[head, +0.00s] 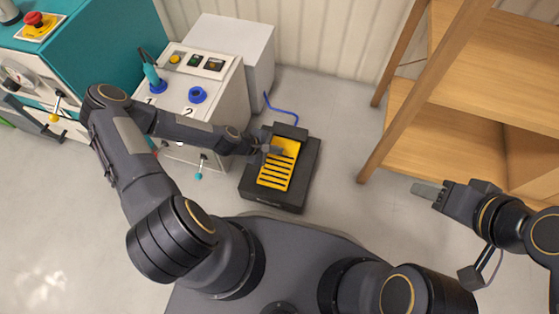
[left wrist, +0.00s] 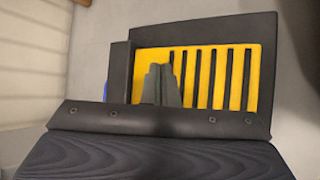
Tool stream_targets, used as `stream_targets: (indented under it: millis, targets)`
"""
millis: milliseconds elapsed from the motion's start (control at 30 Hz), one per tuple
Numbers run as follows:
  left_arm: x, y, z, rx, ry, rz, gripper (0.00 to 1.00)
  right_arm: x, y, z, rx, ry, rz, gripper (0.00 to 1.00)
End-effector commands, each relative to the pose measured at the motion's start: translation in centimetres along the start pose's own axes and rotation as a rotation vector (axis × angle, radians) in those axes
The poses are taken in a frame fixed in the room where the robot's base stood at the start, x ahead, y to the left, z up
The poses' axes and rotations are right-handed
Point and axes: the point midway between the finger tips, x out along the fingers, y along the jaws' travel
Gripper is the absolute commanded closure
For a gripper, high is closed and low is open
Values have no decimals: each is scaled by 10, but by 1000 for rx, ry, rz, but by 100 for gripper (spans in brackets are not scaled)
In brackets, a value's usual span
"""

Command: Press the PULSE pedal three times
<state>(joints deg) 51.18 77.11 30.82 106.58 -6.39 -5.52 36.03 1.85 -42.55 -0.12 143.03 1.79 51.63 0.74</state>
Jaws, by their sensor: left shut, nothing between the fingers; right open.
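The pedal is a yellow slotted plate (head: 278,172) in a black housing (head: 293,204) on the floor. In the left wrist view the yellow plate (left wrist: 225,62) and its black frame (left wrist: 260,28) fill the middle. My left gripper (head: 275,149) is shut and empty, over the upper end of the yellow plate. Its closed fingers (left wrist: 158,85) show against the plate in the left wrist view. I cannot tell whether they touch it or whether the plate is pressed down. My right gripper (head: 418,190) is open and empty, away to the right near the shelf.
A blue cable (head: 283,108) runs from the pedal to the wall side. A white control cabinet (head: 213,105) with buttons and a blue knob stands left of the pedal. A teal machine (head: 95,45) with a red button is farther left. A wooden shelf (head: 480,95) stands right.

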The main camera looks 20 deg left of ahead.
Motion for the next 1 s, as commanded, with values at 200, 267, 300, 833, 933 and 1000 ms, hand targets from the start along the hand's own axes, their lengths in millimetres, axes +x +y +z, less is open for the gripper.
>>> stream_targets:
  millis: [200,267,300,833,933,1000]
  targets:
    - [0,0,0,0,0,0,100,0,0,0,0,0,0,54]
    - [0,0,0,0,0,0,100,0,0,0,0,0,0,54]
    - [0,0,0,0,0,0,100,0,0,0,0,0,0,54]
    - [-1,-10,5,4,-11,-52,100,-1,0,0,0,0,0,54]
    - [-3,-20,11,3,-30,-105,100,-2,-1,-1,0,0,0,54]
    - [-6,-26,17,3,-48,-141,100,-2,-1,-1,0,0,0,54]
